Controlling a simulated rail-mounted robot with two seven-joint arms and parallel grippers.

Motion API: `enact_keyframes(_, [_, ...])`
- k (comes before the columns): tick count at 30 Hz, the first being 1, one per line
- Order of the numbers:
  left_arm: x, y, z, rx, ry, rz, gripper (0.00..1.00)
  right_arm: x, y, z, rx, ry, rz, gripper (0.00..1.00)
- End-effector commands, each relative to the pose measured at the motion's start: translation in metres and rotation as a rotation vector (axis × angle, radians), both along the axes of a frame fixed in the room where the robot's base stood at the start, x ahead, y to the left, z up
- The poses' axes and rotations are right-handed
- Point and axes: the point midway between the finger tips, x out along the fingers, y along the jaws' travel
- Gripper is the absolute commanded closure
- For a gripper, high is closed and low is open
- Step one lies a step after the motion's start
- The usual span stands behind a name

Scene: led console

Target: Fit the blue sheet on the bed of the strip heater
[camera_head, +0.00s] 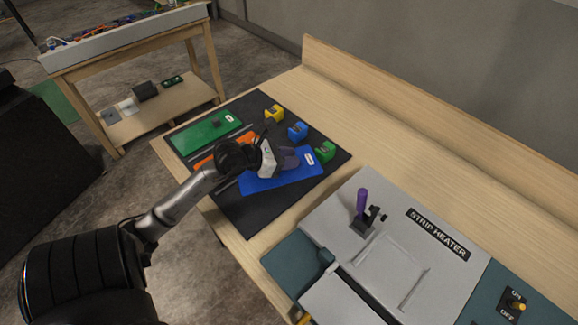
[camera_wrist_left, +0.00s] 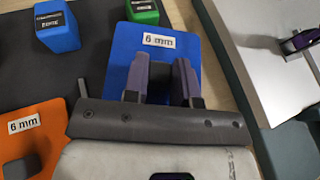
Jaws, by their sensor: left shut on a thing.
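The blue sheet (camera_head: 285,178), labelled 6 mm, is on the black mat. It also shows in the left wrist view (camera_wrist_left: 122,58). I cannot tell whether the sheet is lifted off the mat. The strip heater (camera_head: 335,208) is a light grey panel at the lower right, apart from the sheet. Its bed (camera_head: 392,270) is a raised-edged rectangle with nothing on it. My right gripper is not in view.
A green sheet (camera_head: 200,135) and an orange sheet (camera_wrist_left: 40,125) lie beside the blue one. Yellow (camera_head: 275,114), blue (camera_head: 298,131) and green (camera_head: 325,151) blocks stand behind. A purple-handled lever (camera_head: 362,202) rises next to the bed. An ON/OFF switch (camera_head: 517,305) is at the right.

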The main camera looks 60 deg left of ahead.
Motion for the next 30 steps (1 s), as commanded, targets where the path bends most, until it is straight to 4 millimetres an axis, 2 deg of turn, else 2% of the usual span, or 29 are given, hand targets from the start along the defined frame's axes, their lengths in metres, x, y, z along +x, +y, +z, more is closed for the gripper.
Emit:
enact_keyframes(7, [0.000,0.000,-0.032,-0.003,0.002,0.001,1.00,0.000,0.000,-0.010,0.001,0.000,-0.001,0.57])
enact_keyframes(17, [0.000,-0.001,-0.034,-0.001,0.000,0.000,1.00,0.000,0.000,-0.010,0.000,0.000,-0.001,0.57])
enact_keyframes(29, [0.000,0.000,-0.046,-0.002,0.002,0.000,1.00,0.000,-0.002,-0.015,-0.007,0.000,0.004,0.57])
enact_keyframes(30, [0.000,0.000,-0.047,-0.002,0.005,0.000,0.73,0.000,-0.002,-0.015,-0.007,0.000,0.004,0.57])
